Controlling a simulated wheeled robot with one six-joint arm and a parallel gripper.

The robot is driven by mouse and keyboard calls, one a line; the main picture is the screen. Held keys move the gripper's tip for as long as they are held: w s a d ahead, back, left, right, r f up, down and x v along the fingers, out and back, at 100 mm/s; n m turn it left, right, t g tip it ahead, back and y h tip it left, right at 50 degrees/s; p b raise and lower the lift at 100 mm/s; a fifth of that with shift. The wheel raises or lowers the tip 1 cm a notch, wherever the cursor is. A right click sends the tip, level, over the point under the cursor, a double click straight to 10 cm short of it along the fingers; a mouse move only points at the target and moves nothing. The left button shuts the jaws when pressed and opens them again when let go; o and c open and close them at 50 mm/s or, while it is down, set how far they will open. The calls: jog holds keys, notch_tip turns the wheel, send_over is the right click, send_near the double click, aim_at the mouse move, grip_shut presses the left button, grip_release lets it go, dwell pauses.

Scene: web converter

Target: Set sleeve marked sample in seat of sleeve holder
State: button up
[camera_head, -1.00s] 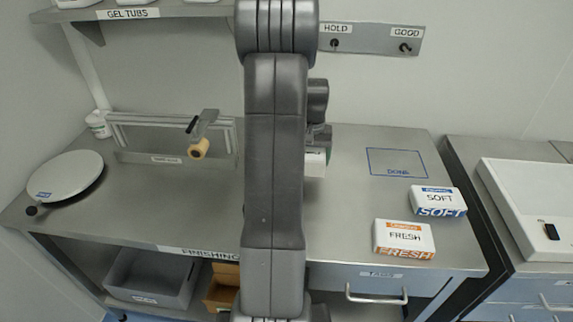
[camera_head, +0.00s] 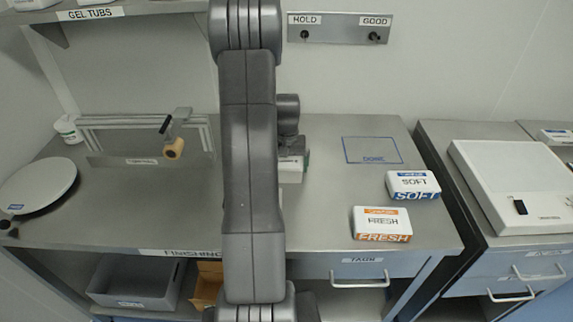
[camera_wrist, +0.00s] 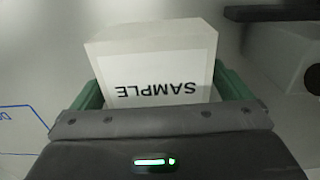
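A white box-shaped sleeve (camera_wrist: 165,65) marked SAMPLE fills the middle of the wrist view, its lettering upside down. The green fingers of my gripper (camera_wrist: 170,92) lie against its two sides. In the head view the white sleeve (camera_head: 290,172) shows just right of my arm, over the bench, with a green finger (camera_head: 307,161) beside it. My arm hides most of the gripper there. I cannot tell whether the sleeve touches the bench. No part is clearly readable as the sleeve holder; my arm covers the middle of the bench.
The SOFT box (camera_head: 413,185) and FRESH box (camera_head: 381,223) stand at the bench's right. The blue DONE outline (camera_head: 372,150) is empty. A metal frame with a tan roller (camera_head: 173,149) and a round plate (camera_head: 38,187) are at left.

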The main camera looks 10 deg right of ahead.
jog(key=shift+r, duration=0.1)
notch_tip(320, 180, up, 12)
jog(key=shift+f+b, duration=0.25)
jog(key=shift+b, duration=0.7)
notch_tip(320, 180, up, 6)
jog(key=f+b, duration=0.1)
jog(key=b, duration=0.2)
send_over(287, 159)
notch_tip(287, 159, down, 7)
jog(key=shift+w+a+f+p, duration=0.1)
jog(key=shift+a+p, duration=0.05)
jog(key=shift+p, duration=0.2)
jog(key=shift+s+f+p, duration=0.2)
jog(key=shift+f+p, duration=0.35)
jog(key=shift+f, duration=2.1)
jog(key=c, duration=1)
jog(key=shift+o, duration=0.2)
